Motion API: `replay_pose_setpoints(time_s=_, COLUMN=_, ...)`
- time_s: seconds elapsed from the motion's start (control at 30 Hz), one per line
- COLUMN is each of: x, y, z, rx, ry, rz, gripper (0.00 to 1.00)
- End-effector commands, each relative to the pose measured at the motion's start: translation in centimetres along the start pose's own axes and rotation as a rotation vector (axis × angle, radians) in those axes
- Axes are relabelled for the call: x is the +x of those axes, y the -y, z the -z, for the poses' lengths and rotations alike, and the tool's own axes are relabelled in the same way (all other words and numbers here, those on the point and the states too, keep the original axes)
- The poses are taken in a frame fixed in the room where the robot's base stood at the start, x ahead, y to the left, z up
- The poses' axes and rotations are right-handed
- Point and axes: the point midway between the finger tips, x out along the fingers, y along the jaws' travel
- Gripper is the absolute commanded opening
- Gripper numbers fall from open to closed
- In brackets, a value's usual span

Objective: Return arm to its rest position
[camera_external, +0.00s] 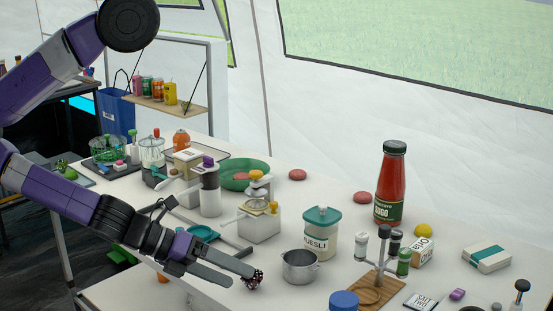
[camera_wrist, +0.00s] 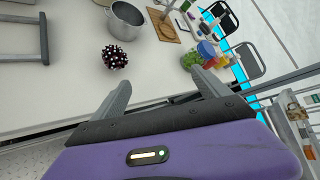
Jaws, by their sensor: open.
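My gripper (camera_external: 228,271) reaches out over the near edge of the white table (camera_external: 330,208), low and close to the surface. In the wrist view its two grey fingers (camera_wrist: 165,93) are spread wide with nothing between them. A dark ball with pale and reddish dots (camera_external: 253,281) lies on the table beside the fingertips in the outside view. The same dotted ball (camera_wrist: 115,57) shows in the wrist view beyond the left finger, apart from it. My arm is purple and black and comes in from the left.
A metal pot (camera_external: 300,266) stands right of the ball, with a muesli jar (camera_external: 320,236) behind it. A spice stand (camera_external: 377,290), a tall red sauce bottle (camera_external: 391,185) and a juicer (camera_external: 259,222) are nearby. A grey-handled frame (camera_external: 190,238) lies left. Chairs (camera_wrist: 243,62) stand past the table.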

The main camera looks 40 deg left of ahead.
Motion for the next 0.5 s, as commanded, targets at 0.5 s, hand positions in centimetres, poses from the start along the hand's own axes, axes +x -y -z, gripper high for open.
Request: replay_pose_setpoints(time_s=0.5, x=-4.0, y=-9.9, z=-16.7, rx=-1.884, ry=0.525, rz=0.26, gripper=0.86)
